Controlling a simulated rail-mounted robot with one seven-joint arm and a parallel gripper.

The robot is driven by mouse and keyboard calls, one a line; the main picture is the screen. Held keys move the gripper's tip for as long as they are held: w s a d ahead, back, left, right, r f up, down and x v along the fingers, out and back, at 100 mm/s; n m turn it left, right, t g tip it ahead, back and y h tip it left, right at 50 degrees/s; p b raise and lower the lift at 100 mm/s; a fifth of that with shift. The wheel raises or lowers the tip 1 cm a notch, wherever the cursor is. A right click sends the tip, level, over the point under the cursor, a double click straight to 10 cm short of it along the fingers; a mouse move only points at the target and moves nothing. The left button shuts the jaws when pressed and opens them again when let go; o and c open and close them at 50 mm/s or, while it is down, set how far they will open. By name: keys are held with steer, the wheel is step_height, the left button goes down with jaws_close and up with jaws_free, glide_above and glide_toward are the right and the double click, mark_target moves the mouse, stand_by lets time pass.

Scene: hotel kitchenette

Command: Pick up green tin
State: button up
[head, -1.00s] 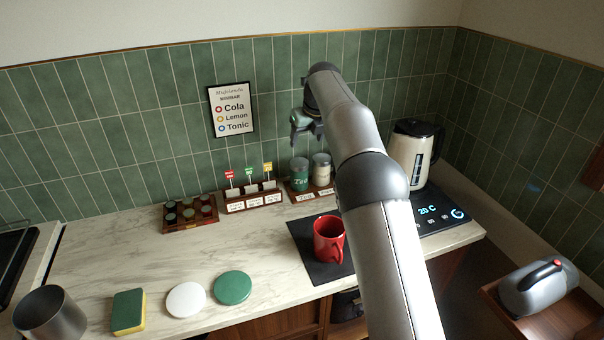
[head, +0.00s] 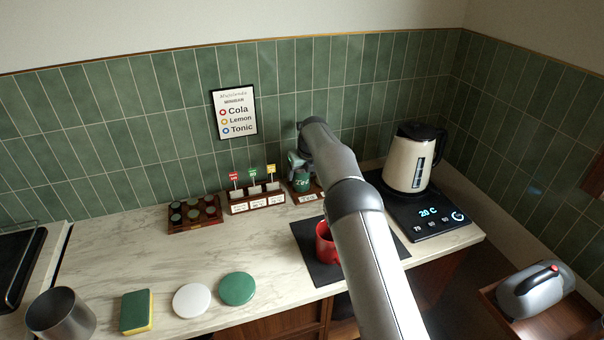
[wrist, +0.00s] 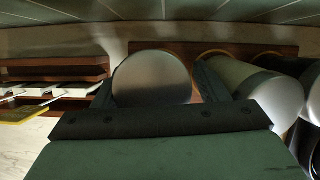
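The green tin (head: 303,182) with pale lettering stands upright in the wooden rack by the back wall. My gripper (head: 300,160) is low over it, and my arm hides part of it in the head view. In the wrist view the tin's round grey lid (wrist: 152,79) lies between the two fingers of my gripper (wrist: 155,82). The fingers are apart, one on each side of the tin, with narrow gaps beside the lid. The tin's lower part is hidden in the wrist view.
A second tin (wrist: 268,92) stands close to the right finger in the wrist view. The sachet holder (head: 255,200) is just left of the tin. A red mug (head: 325,242) on a dark mat and a cream kettle (head: 414,160) are nearby. The left counter has free room.

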steer(key=shift+s+r, duration=0.25)
steer(key=shift+r, duration=0.25)
steer(key=shift+w+f, duration=0.15)
steer(key=c, duration=0.9)
steer(key=shift+o, duration=0.2)
steer(key=shift+r, duration=0.3)
